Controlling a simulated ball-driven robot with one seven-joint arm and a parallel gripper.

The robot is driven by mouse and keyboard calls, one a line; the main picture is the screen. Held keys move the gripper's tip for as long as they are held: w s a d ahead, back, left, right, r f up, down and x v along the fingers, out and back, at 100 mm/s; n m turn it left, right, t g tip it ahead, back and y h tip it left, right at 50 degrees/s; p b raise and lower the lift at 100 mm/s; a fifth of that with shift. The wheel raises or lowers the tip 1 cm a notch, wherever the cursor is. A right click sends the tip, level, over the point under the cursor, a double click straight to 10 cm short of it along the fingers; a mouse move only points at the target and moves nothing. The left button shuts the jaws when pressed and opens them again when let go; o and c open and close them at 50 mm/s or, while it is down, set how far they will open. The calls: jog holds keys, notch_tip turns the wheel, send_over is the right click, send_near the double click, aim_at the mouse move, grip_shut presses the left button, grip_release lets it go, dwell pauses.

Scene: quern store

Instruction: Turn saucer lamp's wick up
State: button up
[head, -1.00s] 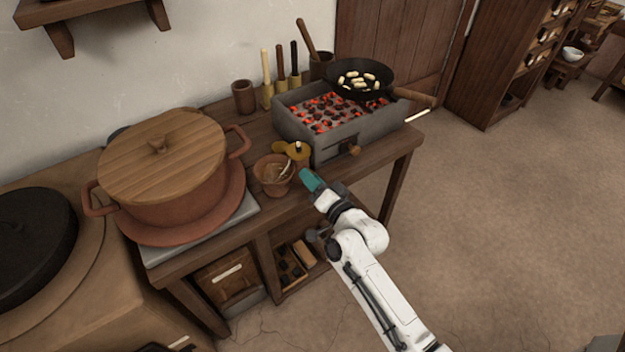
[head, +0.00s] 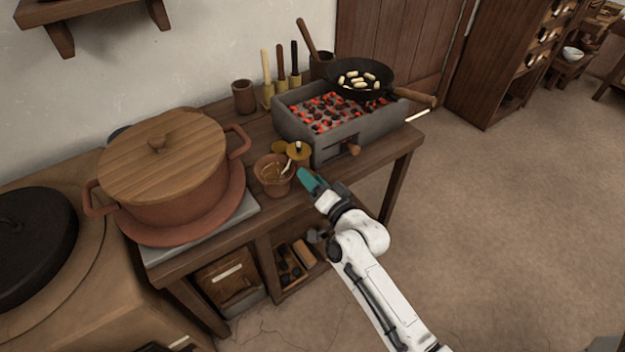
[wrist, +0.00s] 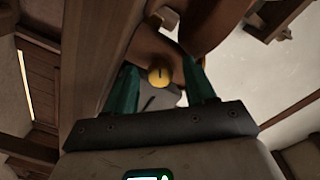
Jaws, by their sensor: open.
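A small terracotta bowl (head: 274,178) with an amber filling and a pale wick-like strip stands near the bench's front edge; I take it for the saucer lamp. My gripper (head: 309,180), with teal fingers, is low at its right, beside the bench edge. In the wrist view, a round yellow knob (wrist: 160,76) with a dark slot shows in front of a brown clay body. The open fingers of my gripper (wrist: 160,70) are on either side of the knob, with gaps visible. The head view does not show the knob clearly.
A brass piece (head: 299,152) with a pale top stands just behind the bowl. A grey brazier (head: 335,143) of glowing coals, with a pan (head: 352,88) above, is behind right. A lidded pot (head: 165,200) is at left. The floor at right is clear.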

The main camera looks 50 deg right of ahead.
jog(key=v, duration=1)
jog(key=shift+s, duration=0.3)
jog(key=s+a+f+n+g+y, duration=0.5)
jog(key=a+f+n+g+y, duration=0.15)
jog(key=a+n+g, duration=0.35)
jog(key=s+a+n+g+h, duration=0.25)
jog(key=s+g, duration=0.35)
jog(key=s, duration=0.5)
notch_tip(320, 180, up, 13)
jog(key=y+p, duration=0.1)
jog(key=p, duration=1.2)
jog(key=shift+d, duration=0.3)
